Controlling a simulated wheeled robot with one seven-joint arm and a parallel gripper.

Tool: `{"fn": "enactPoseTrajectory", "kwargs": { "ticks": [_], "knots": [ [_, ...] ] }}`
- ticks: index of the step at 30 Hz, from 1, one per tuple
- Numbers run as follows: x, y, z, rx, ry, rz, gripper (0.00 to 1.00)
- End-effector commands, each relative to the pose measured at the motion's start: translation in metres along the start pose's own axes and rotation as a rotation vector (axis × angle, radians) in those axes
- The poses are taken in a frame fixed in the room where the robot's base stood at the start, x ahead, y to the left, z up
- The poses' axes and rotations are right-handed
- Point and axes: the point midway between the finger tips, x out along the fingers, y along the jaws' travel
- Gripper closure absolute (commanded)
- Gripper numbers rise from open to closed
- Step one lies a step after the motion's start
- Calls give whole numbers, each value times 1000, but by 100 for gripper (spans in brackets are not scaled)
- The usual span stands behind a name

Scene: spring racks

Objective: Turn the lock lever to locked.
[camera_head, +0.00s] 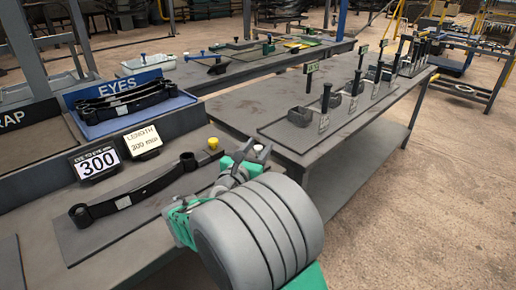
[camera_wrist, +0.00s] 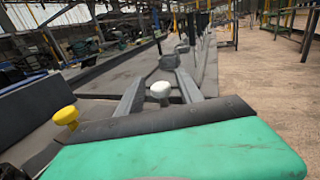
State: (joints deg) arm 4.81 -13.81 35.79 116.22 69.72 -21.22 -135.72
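My gripper (camera_head: 257,153) reaches over the grey bench, to the right of a dark leaf spring (camera_head: 135,192). In the wrist view, the two grey fingers of my gripper (camera_wrist: 160,94) are spread apart, with a white knob (camera_wrist: 160,89) in the gap and clear space on both sides. I cannot tell how far the knob is in depth from the fingertips. A yellow knob (camera_head: 213,142) stands left of my gripper; it also shows in the wrist view (camera_wrist: 66,116). No label shows which knob is the lock lever, nor its position.
An EYE TO EYE 300 sign (camera_head: 96,160) and a LENGTH 300 card (camera_head: 143,142) stand behind the spring. A blue EYES tray (camera_head: 178,102) holds more springs. A second bench (camera_head: 238,108) carries several upright black-handled posts. The floor at right is clear.

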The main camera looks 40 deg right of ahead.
Motion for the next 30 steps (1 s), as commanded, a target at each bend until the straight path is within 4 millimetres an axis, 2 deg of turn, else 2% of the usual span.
{"fn": "enactPoseTrajectory", "kwargs": {
  "ticks": [2, 15, 30],
  "knots": [
    [0, 0, 0, 0, 0, 0, 64],
    [0, 0, 0, 1, 0, 0, 100],
    [0, 0, 0, 1, 1, -1, 100]
  ]
}}
